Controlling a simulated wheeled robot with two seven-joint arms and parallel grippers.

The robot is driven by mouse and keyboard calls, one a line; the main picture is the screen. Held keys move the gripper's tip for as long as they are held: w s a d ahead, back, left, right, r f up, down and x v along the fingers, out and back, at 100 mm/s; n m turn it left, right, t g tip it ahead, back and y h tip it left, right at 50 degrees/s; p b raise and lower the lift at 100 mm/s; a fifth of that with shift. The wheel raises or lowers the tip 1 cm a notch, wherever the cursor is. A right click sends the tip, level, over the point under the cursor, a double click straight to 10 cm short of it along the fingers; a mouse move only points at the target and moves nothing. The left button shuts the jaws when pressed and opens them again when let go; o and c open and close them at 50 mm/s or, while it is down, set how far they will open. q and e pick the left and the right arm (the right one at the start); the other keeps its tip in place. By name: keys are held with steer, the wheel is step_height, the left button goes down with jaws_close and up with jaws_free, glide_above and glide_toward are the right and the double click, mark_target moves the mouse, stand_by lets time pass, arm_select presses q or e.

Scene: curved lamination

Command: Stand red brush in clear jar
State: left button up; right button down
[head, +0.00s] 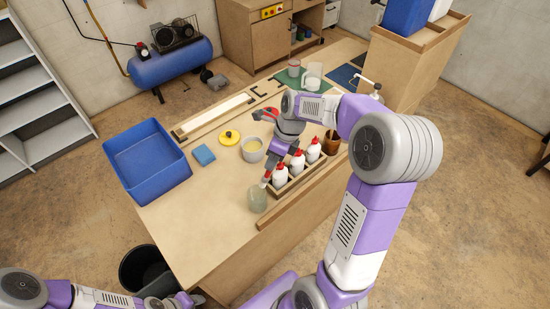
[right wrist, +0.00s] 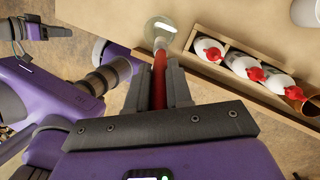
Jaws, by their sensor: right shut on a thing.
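My right gripper (right wrist: 158,88) is shut on the red brush (right wrist: 159,75), whose red shaft runs out between the fingers. The brush's far end is at the clear jar (right wrist: 157,32) in the right wrist view; I cannot tell how far inside it is. In the head view the clear jar (head: 257,201) stands upright near the table's front edge, and my right gripper (head: 270,168) is just above and behind it. The brush is mostly hidden there. My left gripper (head: 172,301) is low at the bottom edge, away from the table, its jaws unclear.
A wooden rack of white bottles with red caps (head: 297,163) stands right of the jar. A pale tub (head: 252,150), yellow disc (head: 229,137), blue sponge (head: 203,155) and blue bin (head: 147,160) are on the table. Table space left of the jar is clear.

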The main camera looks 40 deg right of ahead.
mark_target(265, 176)
steer(key=shift+b+x, duration=0.6)
steer(key=shift+x, duration=0.25)
steer(key=shift+b+x, duration=1.45)
steer(key=shift+x, duration=2)
steer(key=shift+d, duration=0.1)
steer(key=c, duration=0.9)
jaws_free()
steer(key=shift+c, duration=0.2)
steer(key=p+v, duration=0.1)
steer(key=v, duration=0.6)
steer(key=shift+s+r, duration=0.1)
steer(key=shift+r, duration=0.2)
steer(key=shift+f, duration=0.1)
